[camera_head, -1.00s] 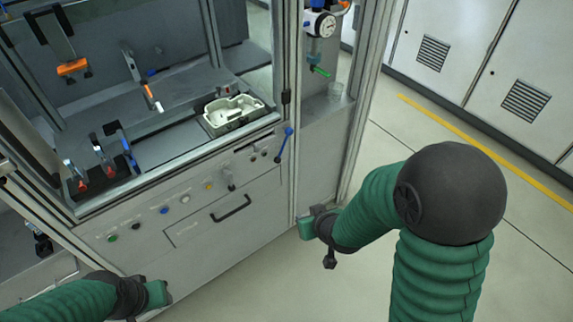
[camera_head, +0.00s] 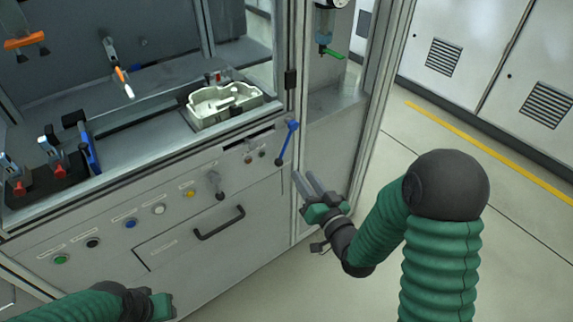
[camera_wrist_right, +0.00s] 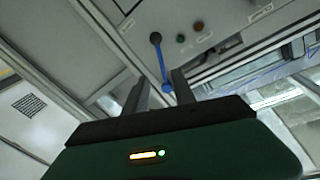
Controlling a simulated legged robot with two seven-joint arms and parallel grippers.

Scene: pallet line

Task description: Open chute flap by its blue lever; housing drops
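The blue lever (camera_head: 287,143) is on the front panel of the station, at the right end below the window. It slants, with its blue ball end up and right. It also shows in the right wrist view (camera_wrist_right: 163,66), just beyond my fingertips. My right gripper (camera_head: 305,183) is below and right of the lever, apart from it, with its two fingers spread and nothing between them. A pale housing (camera_head: 228,104) sits in a tray-like holder inside the station, left of the lever. My left gripper (camera_head: 160,304) is low at the bottom edge; its fingers are not clear.
A drawer handle (camera_head: 219,223) and several coloured buttons are on the front panel left of the lever. A metal frame post (camera_head: 373,105) rises right of the lever. Clamps (camera_head: 40,165) stand inside at left. The floor at right is clear.

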